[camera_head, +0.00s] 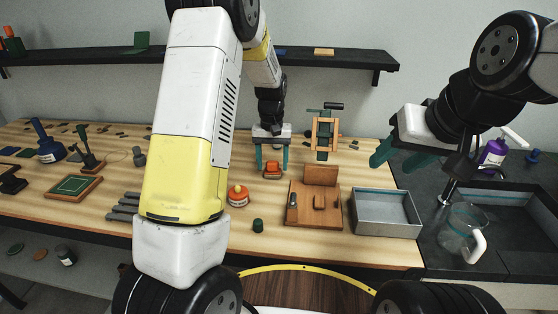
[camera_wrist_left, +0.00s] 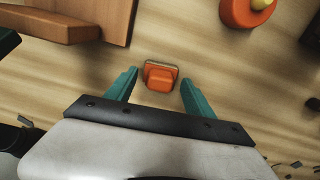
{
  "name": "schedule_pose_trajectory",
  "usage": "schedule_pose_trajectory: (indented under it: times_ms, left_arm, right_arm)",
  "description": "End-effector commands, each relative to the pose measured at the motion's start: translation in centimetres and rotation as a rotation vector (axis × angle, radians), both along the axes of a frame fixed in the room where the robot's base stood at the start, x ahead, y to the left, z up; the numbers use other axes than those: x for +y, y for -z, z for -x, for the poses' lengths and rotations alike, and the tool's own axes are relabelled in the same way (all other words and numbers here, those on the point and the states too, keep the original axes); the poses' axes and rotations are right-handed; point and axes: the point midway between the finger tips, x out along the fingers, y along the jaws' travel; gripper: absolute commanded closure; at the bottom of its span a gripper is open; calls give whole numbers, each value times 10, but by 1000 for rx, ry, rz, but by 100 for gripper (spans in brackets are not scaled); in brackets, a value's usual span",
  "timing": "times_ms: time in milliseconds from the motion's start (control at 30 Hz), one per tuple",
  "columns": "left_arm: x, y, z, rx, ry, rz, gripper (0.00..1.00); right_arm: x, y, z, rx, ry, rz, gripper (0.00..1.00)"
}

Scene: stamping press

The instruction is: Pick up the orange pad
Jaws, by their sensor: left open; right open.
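The orange pad (camera_head: 272,169) is a small orange block in a thin metal-edged tray or base, lying on the wooden table in the head view. It also shows in the left wrist view (camera_wrist_left: 160,78), between the fingertips. My left gripper (camera_head: 271,168) is open, pointing down, with one teal finger on each side of the pad and a gap to each. It also shows in the left wrist view (camera_wrist_left: 158,80). My right gripper (camera_head: 405,160) is open and empty, held at the right above the table's right edge.
A wooden stand (camera_head: 305,218) and a grey metal bin (camera_head: 385,226) are to the right of the pad. A round orange container (camera_head: 238,201) is at the front left, with a dark green cylinder (camera_head: 258,225) near it. A wooden press frame (camera_head: 325,139) stands behind right. A glass jug (camera_head: 459,238) is by the sink.

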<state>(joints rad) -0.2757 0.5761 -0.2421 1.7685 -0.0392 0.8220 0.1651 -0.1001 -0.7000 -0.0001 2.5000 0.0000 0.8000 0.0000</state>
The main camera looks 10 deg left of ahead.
Motion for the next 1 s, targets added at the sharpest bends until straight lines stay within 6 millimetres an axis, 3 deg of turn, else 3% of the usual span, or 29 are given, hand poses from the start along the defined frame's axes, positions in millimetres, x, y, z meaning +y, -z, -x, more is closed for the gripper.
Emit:
schedule_pose_trajectory:
  times_ms: [267, 567, 833, 1000]
  left_arm:
    - [0, 3, 0, -1, 0, 0, 40]
    - [0, 2, 0, -1, 0, 0, 99]
    - [0, 1, 0, -2, 0, 0, 100]
    - [0, -21, -1, -5, 1, 2, 100]
  right_arm:
    - [0, 0, 0, 0, 0, 0, 51]
    - [0, 0, 0, 0, 0, 0, 51]
    - [0, 0, 0, 0, 0, 0, 51]
    - [0, 0, 0, 0, 0, 0, 51]
